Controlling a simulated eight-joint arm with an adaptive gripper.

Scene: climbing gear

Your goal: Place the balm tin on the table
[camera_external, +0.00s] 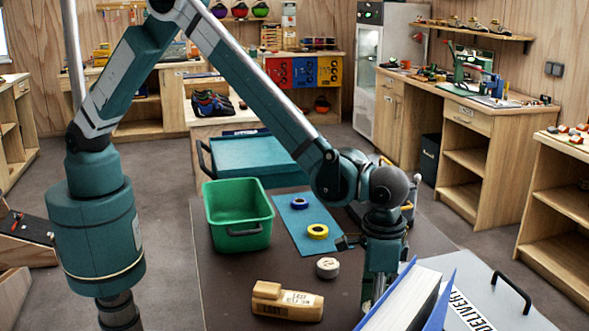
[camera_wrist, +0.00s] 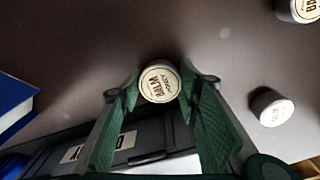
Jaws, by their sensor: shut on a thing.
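The balm tin (camera_wrist: 159,82) is round and white with a "BALM" label on its lid. In the wrist view it sits between the green fingertips of my gripper (camera_wrist: 160,90), which are shut on its sides. Whether the tin touches the table (camera_wrist: 215,45) cannot be told. In the external view my gripper (camera_external: 371,297) points down at the right part of the table, low behind the blue binder, and its tips and the held tin are hidden.
A white tin (camera_external: 327,267) and a wooden shoe last (camera_external: 287,302) lie left of my gripper. A green bin (camera_external: 238,232) and a blue mat (camera_external: 291,205) with tape rolls are farther back. A blue binder (camera_external: 411,295) and a grey delivery box (camera_external: 480,290) crowd the right.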

